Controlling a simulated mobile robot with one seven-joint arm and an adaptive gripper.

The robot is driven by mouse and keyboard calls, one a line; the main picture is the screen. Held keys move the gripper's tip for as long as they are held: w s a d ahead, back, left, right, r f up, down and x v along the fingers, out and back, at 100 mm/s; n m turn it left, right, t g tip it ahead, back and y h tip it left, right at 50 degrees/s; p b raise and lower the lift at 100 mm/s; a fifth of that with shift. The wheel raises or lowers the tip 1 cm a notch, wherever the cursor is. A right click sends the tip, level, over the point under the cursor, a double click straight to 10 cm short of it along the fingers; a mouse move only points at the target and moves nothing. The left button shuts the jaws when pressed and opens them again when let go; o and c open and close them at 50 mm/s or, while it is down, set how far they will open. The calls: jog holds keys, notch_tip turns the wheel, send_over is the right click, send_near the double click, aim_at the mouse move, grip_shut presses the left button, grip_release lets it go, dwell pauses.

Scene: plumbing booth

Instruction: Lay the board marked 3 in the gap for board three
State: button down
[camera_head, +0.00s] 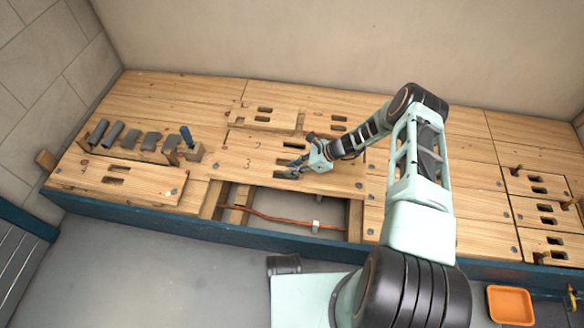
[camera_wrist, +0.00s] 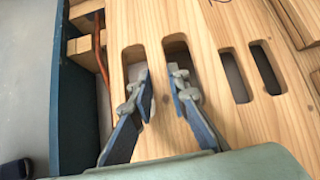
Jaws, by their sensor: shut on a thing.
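The board marked 3 (camera_head: 235,166) is a long pale wooden board with two hand slots, just behind the open gap (camera_head: 275,210) at the bench's front edge. My gripper (camera_head: 294,168) is over its slots. In the wrist view my gripper (camera_wrist: 162,88) has a finger at each slot and is shut on the wooden strip between them, on board 3 (camera_wrist: 155,140). The board looks about level; I cannot tell whether it is lifted.
Board 2 (camera_head: 240,141) lies right behind board 3. Board 4 (camera_head: 140,183) lies left of the gap. An orange tray (camera_head: 510,306) is at lower right.

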jog(key=shift+f+b, duration=1.2)
jog(key=shift+f, duration=0.75)
jog(key=shift+r, duration=0.2)
jog(key=shift+b, duration=0.3)
jog(key=shift+f+b, duration=0.85)
jog(key=shift+b, duration=0.1)
jog(key=shift+f, duration=0.15)
jog(key=shift+f, duration=0.6)
jog(key=shift+f, duration=0.15)
